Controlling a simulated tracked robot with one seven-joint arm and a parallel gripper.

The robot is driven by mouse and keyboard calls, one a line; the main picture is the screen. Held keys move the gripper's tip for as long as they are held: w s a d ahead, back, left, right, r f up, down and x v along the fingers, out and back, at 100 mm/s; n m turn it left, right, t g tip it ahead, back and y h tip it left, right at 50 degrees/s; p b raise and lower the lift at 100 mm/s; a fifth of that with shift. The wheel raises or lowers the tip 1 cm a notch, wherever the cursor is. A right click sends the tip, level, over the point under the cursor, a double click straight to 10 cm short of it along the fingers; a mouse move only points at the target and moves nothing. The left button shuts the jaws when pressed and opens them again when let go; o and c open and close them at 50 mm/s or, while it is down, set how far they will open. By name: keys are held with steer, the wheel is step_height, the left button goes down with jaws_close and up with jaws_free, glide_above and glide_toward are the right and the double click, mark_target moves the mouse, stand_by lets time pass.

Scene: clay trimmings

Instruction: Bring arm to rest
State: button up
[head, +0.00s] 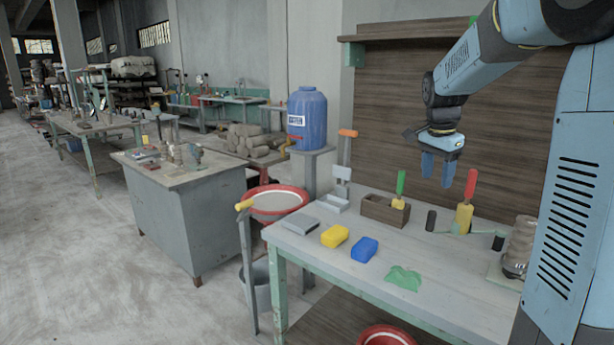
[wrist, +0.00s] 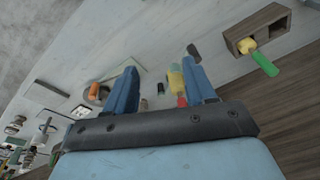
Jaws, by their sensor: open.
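My gripper (head: 440,168) hangs from my blue arm above the right part of the workbench (head: 330,262), fingers pointing down. In the wrist view my gripper (wrist: 162,92) has its two blue fingers well apart with nothing held between them. In the head view the fingers are clear of the bench top and of the tools below.
On the bench are a yellow block (head: 335,236), a blue block (head: 364,249), a green cloth-like piece (head: 404,278), a wooden box (head: 385,211) with a green-handled tool, and a red-handled yellow tool (head: 467,205). A wooden back panel (head: 400,110) stands behind. A red basin (head: 277,202) is left.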

steer(key=s+a+n+t, duration=0.1)
steer(key=s+a+n, duration=0.2)
steer(key=s, duration=0.6)
steer(key=s+a+n+t+y, duration=0.1)
steer(key=s+a+n, duration=0.2)
steer(key=s, duration=0.7)
steer(key=s+a+n+t, duration=0.2)
steer(key=s+n, duration=0.5)
steer(key=s, duration=0.2)
steer(key=shift+s+a+f, duration=0.2)
steer(key=shift+a, duration=0.2)
steer(key=shift+c, duration=1.2)
steer(key=shift+w+a, duration=0.1)
steer(key=shift+a, duration=0.35)
